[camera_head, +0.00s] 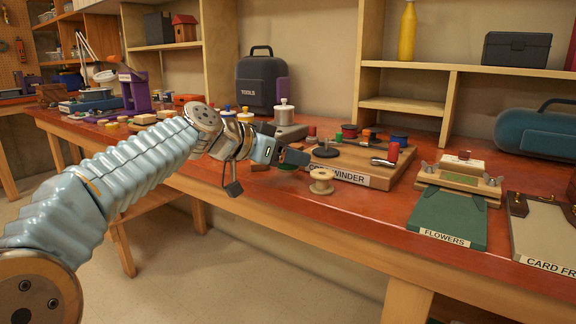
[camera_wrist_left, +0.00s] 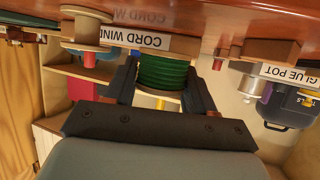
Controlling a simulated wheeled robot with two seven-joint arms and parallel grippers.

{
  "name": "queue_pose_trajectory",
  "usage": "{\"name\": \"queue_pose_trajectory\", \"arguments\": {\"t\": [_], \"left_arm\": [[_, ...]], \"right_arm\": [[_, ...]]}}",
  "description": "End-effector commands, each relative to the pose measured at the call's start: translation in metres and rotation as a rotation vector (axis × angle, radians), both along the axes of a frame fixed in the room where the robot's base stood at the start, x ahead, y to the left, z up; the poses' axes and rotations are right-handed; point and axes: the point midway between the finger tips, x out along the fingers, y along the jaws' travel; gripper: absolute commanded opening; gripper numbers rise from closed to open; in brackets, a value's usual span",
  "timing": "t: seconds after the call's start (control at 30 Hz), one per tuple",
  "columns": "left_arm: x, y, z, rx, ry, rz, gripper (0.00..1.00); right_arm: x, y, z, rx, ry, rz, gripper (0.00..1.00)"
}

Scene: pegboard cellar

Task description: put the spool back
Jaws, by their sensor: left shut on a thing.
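My left gripper (camera_head: 292,158) reaches in from the left over the front of the bench, beside the cord winder board. In the left wrist view, which is upside down, the gripper (camera_wrist_left: 161,82) is shut on a spool wound with green cord (camera_wrist_left: 163,72), one finger on each side. In the head view the fingers mostly hide this spool. The wooden cord winder (camera_head: 400,168) carries a black disc, a crank handle and several coloured spools. A bare wooden spool (camera_head: 321,181) stands in front of its label; it also shows in the left wrist view (camera_wrist_left: 88,28). My right gripper is not in view.
A green FLOWERS board (camera_head: 447,217) and a card frame board (camera_head: 545,232) lie to the right. A grey tools case (camera_head: 263,82) and a pot with a white top (camera_head: 284,115) stand behind the gripper. The bench front (camera_head: 370,222) between is bare.

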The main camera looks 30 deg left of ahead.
Motion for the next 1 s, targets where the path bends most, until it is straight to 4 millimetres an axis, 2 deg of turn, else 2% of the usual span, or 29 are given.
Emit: {"name": "queue_pose_trajectory", "arguments": {"t": [0.03,0.13,0.57,0.6,0.73,1.0], "left_arm": [[-0.001,0.001,-0.011,-0.001,0.004,0.004,0.26],[-0.001,0.002,-0.021,0.001,0.001,0.003,0.26],[-0.001,0.001,-0.027,0.001,-0.001,0.003,0.26],[-0.001,0.001,-0.025,0.001,-0.001,0.003,0.59],[-0.001,0.001,-0.025,0.001,0.0,0.002,0.79],[-0.001,0.001,-0.025,0.001,0.0,0.002,0.8]], "right_arm": [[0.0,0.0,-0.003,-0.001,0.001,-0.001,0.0],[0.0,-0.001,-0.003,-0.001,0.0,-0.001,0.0],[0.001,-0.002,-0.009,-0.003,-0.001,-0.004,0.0],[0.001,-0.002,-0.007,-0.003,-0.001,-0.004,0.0],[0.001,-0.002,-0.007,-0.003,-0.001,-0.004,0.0],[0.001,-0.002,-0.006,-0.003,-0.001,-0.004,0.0]]}}
